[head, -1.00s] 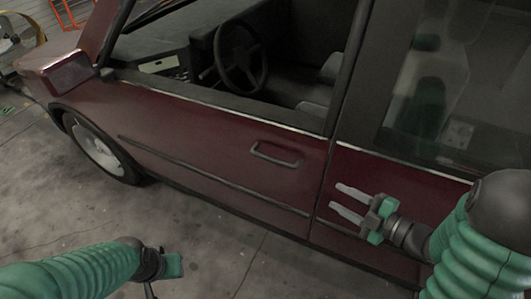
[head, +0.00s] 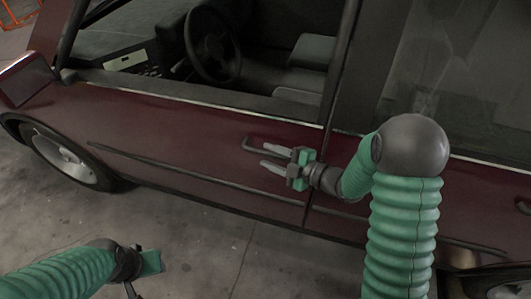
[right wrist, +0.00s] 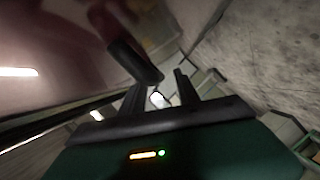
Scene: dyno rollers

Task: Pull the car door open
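The dark red car door (head: 190,142) fills the middle of the head view and looks shut, flush with the panel behind it. Its handle (head: 249,148) is a dark bar, partly hidden by my right gripper (head: 274,159). The right gripper's two fingers are apart, pointing left across the handle area.
The window opening (head: 260,85) above the door shows the steering wheel (head: 213,45) and seats. The side mirror (head: 25,78) is at the left, above the front wheel (head: 66,158). Bare concrete floor (head: 215,250) lies in front of the door.

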